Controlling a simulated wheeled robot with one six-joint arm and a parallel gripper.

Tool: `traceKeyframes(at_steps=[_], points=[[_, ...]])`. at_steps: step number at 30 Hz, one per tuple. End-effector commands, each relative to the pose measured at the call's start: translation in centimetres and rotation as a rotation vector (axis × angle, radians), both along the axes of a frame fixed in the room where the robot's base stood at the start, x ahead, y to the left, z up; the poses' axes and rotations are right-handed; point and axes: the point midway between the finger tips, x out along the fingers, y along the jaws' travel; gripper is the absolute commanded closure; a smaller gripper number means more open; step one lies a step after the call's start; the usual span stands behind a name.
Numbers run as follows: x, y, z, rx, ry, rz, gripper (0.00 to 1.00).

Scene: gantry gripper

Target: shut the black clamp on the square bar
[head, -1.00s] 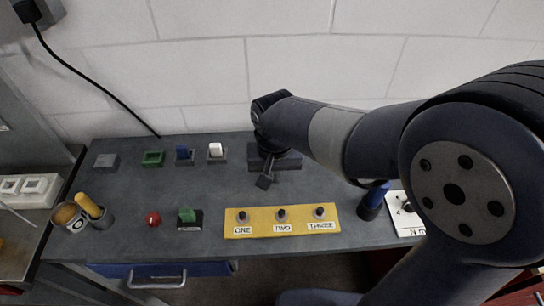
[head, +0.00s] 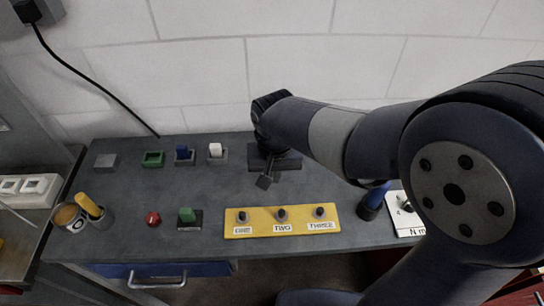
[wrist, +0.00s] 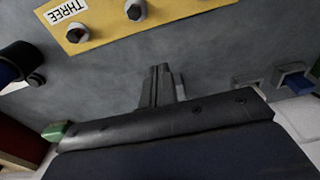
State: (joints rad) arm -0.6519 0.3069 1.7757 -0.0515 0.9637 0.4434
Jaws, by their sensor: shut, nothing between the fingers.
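My gripper (head: 264,183) is shut and empty, with its fingers over the grey bench behind the yellow panel. In the wrist view its closed fingers (wrist: 162,72) point at bare bench, and its wide dark body covers the bottom of the picture. I cannot make out the black clamp or the square bar in either view. My arm hides the back right of the bench in the head view.
A yellow panel (head: 262,230) with three knobs lies in front of my gripper. A blue and black cylinder (head: 370,203) stands to the right. A wall closes the back.

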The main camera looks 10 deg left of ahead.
Motion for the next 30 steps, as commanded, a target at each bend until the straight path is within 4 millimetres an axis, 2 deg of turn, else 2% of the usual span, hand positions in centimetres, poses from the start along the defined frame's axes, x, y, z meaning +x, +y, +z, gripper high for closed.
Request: traceKeyframes(at_steps=[8, 30], points=[[0.5, 0.1, 0.1, 0.000, 0.000, 0.000, 1.00], [5.5, 1.3, 0.7, 0.000, 0.001, -0.001, 1.00]])
